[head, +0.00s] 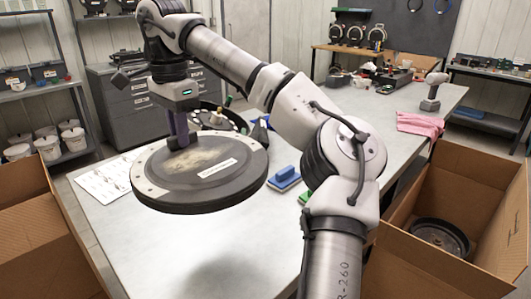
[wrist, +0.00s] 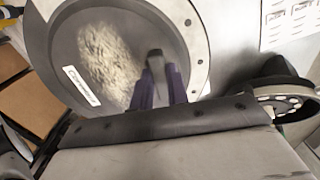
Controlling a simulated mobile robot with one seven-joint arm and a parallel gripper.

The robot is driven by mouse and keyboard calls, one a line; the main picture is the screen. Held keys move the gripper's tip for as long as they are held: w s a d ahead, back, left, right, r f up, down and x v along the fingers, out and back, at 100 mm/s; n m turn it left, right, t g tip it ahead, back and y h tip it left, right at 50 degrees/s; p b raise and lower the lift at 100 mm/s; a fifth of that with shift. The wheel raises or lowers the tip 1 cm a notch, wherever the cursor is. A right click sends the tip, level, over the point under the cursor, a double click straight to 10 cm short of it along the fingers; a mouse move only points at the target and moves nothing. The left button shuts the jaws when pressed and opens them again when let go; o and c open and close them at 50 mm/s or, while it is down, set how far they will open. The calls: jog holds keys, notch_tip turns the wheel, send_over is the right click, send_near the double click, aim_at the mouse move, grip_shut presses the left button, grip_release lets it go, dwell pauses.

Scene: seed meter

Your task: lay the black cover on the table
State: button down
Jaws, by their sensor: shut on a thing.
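The black cover (head: 235,178) is a wide round disc with a pale rim section, a dusty tan patch and a white label on its upper face. My gripper (head: 181,142) is shut on it from above. In the wrist view the purple fingers (wrist: 158,88) close around a small grey handle on the cover (wrist: 62,40). The cover looks roughly level and appears held above the near part of the light grey table (head: 275,235), with a soft shadow below. The cover's underside is hidden.
A dark round seed meter part (head: 240,122) sits behind the cover. A printed sheet (head: 103,180) lies at left, a blue block (head: 284,178) at right. A pink cloth (head: 420,123) and drill (head: 433,92) are farther back. Cardboard boxes flank the table; the right box (head: 460,200) holds a black disc.

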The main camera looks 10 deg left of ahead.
notch_tip(320, 180, down, 20)
jog(key=shift+s+p, duration=0.1)
jog(key=shift+p, duration=0.4)
jog(key=c, duration=1.8)
grip_release()
jog(key=shift+f, duration=0.1)
jog(key=o, duration=0.4)
jog(key=shift+o, duration=0.2)
notch_tip(320, 180, up, 12)
jog(key=b, duration=0.1)
